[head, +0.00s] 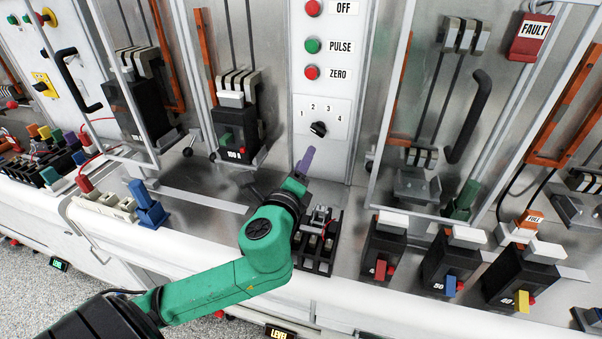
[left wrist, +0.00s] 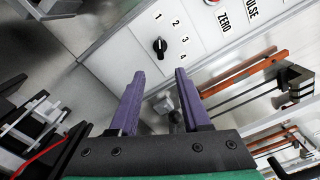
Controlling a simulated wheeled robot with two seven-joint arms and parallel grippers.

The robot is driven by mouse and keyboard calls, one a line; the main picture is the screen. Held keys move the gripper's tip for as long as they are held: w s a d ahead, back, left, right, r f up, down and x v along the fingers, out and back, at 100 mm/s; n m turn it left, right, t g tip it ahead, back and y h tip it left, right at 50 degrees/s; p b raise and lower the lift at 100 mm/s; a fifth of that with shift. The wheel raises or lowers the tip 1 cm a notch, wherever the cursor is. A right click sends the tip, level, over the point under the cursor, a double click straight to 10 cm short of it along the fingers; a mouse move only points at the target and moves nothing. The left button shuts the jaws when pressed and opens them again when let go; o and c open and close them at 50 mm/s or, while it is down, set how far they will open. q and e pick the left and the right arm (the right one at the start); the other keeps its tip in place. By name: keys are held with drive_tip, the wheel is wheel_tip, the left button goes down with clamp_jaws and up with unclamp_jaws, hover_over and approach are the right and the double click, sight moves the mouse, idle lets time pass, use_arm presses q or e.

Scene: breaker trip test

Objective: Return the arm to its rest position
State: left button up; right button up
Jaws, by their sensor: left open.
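My green left arm reaches in from the lower left in the head view. Its left gripper (head: 305,162) has purple fingers and is over the metal bench, just below the white control panel (head: 328,88). In the left wrist view the two purple fingers of my left gripper (left wrist: 160,80) stand apart with nothing between them. The black rotary selector knob (head: 319,128) with positions 1 to 4 is just above the fingertips and apart from them; it also shows in the left wrist view (left wrist: 160,45). My right gripper is not in view.
A black breaker (head: 236,132) marked 100 A sits in a bay left of the gripper. A black rack (head: 318,243) stands right beside my wrist. Several black breakers, one with a red tab (head: 382,270), stand along the right front. A blue block (head: 148,205) stands at the left.

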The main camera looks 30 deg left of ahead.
use_arm(q)
drive_tip(key=shift+v, duration=1)
drive_tip(key=shift+r, duration=0.1)
